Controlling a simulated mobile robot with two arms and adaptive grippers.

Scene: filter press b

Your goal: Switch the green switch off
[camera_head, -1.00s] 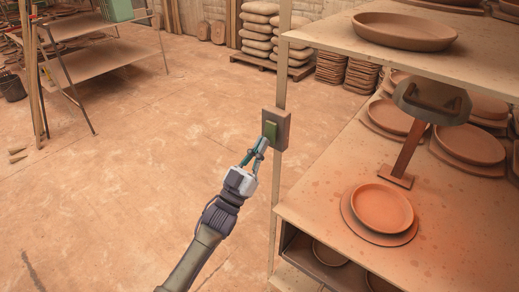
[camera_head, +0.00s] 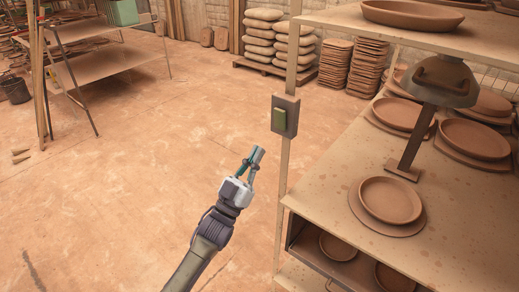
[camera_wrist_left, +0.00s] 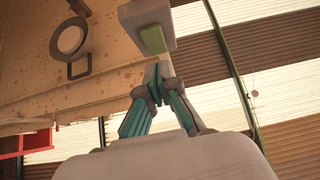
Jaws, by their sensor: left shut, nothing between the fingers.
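The green switch (camera_head: 279,119) is a rocker in a grey-brown box (camera_head: 291,112) fixed to the upright post of the shelf. My left gripper (camera_head: 254,157) is shut and empty, below and left of the switch, apart from it in the head view. In the left wrist view the green switch (camera_wrist_left: 153,40) shows just above the closed fingertips (camera_wrist_left: 158,82). A dome-shaped lamp (camera_head: 440,80) stands on the shelf and shows no glow. My right gripper is not in view.
The clay shelf (camera_head: 345,195) with plates (camera_head: 390,200) fills the right side, its post (camera_head: 284,170) close to my left arm. Stacked sacks (camera_head: 262,38) stand at the back. A rack (camera_head: 110,65) stands far left. The floor (camera_head: 120,190) on the left is open.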

